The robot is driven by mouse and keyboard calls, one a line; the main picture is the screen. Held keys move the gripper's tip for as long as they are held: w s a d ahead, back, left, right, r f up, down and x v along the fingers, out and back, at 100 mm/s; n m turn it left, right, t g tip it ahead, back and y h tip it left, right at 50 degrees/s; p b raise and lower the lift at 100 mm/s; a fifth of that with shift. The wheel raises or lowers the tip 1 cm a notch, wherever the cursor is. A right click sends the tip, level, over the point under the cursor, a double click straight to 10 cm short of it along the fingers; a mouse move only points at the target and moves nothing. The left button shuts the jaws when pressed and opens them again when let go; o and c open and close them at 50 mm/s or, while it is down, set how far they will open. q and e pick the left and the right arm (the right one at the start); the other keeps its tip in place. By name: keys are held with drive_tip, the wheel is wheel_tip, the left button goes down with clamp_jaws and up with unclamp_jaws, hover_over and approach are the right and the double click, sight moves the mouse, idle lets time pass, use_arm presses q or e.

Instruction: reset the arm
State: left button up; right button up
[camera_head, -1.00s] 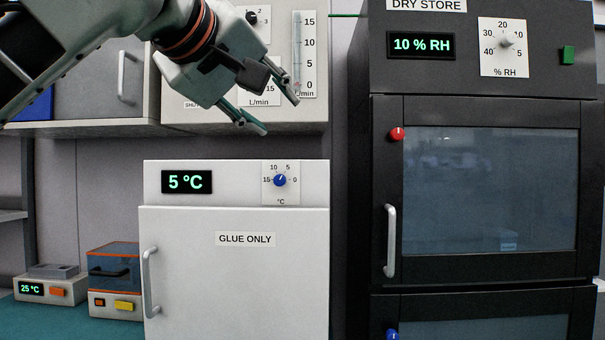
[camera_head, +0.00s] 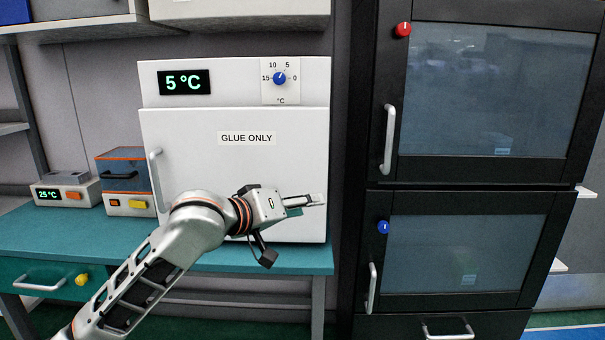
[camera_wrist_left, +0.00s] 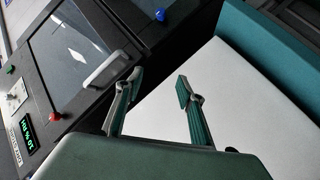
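My left arm comes in from the lower left in the head view. Its gripper (camera_head: 305,205) points right, in front of the lower part of the white GLUE ONLY fridge (camera_head: 290,150). In the left wrist view the two fingers of the gripper (camera_wrist_left: 160,84) stand apart with nothing between them. The fridge's white front (camera_wrist_left: 180,125) lies behind them, and whether they touch it I cannot tell. My right gripper is in neither view.
The black dry cabinet (camera_head: 370,110) stands right of the fridge, its doors shut. The teal bench (camera_head: 60,230) holds the fridge, a 25 °C unit (camera_head: 65,192) and an orange-trimmed box (camera_head: 125,180). A shelf (camera_head: 80,25) hangs above. Floor shows under the bench.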

use_arm(q)
drive_tip(key=s+a+f+y, duration=0.1)
drive_tip(key=s+a+f, duration=0.2)
drive_tip(key=f, duration=0.7)
drive_tip(key=s+a+f+y+p, duration=0.1)
drive_tip(key=s+a+f, duration=0.25)
drive_tip(key=f, duration=0.55)
drive_tip(key=s+a+f+y, duration=0.1)
drive_tip(key=s+a+f, duration=0.15)
drive_tip(key=f, duration=0.75)
drive_tip(key=s+a+f+m+y, duration=0.1)
drive_tip(key=s+a+f, duration=0.2)
drive_tip(key=s+f, duration=0.3)
drive_tip(key=s+a+f+m+y, duration=0.1)
drive_tip(key=s+a+f, duration=0.3)
drive_tip(key=s, duration=0.7)
drive_tip(key=s+a+f+m+y+p, duration=0.1)
drive_tip(key=s+a+f, duration=0.3)
drive_tip(key=s+f, duration=0.5)
drive_tip(key=shift+s+a+m+g+y, duration=0.15)
drive_tip(key=shift+s+m+g+y, duration=0.2)
drive_tip(key=shift+m+y, duration=0.2)
drive_tip(key=shift+w, duration=0.1)
